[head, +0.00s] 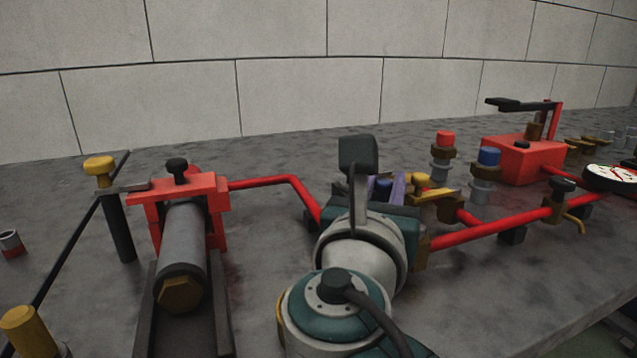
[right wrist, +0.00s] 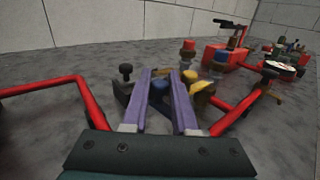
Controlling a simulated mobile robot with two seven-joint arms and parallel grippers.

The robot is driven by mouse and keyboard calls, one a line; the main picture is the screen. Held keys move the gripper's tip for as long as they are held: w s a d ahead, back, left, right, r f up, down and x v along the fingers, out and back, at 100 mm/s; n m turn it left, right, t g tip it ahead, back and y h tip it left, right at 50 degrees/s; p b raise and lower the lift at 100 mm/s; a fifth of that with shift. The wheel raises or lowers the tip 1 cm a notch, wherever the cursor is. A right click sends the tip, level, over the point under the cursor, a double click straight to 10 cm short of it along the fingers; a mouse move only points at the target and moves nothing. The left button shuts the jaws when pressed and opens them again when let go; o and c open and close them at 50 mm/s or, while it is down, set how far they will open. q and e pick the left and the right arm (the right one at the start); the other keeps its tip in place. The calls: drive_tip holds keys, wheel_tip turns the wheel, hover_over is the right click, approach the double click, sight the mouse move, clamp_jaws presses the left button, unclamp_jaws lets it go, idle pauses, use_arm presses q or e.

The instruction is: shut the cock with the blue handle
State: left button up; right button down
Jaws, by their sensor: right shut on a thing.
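The cock's blue handle (right wrist: 160,87) lies between the two purple fingers of my right gripper (right wrist: 161,74) in the right wrist view. The fingers are shut on it, one on each side. In the head view the right gripper (head: 389,186) reaches away from me over the red pipe line, and only a small part of the blue handle (head: 382,184) shows beside the purple finger. My own wrist hides most of the cock body, so I cannot tell how the handle is turned. My left gripper is not in view.
A yellow handle (head: 436,191) sits close to the right of my gripper. A red-capped fitting (head: 443,150) and a blue-capped fitting (head: 487,165) stand behind it. A red pipe (head: 492,228) runs right towards a gauge (head: 611,178). A grey cylinder in a red frame (head: 178,190) stands left.

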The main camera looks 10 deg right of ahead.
drive_tip(key=c, duration=0.7)
unclamp_jaws()
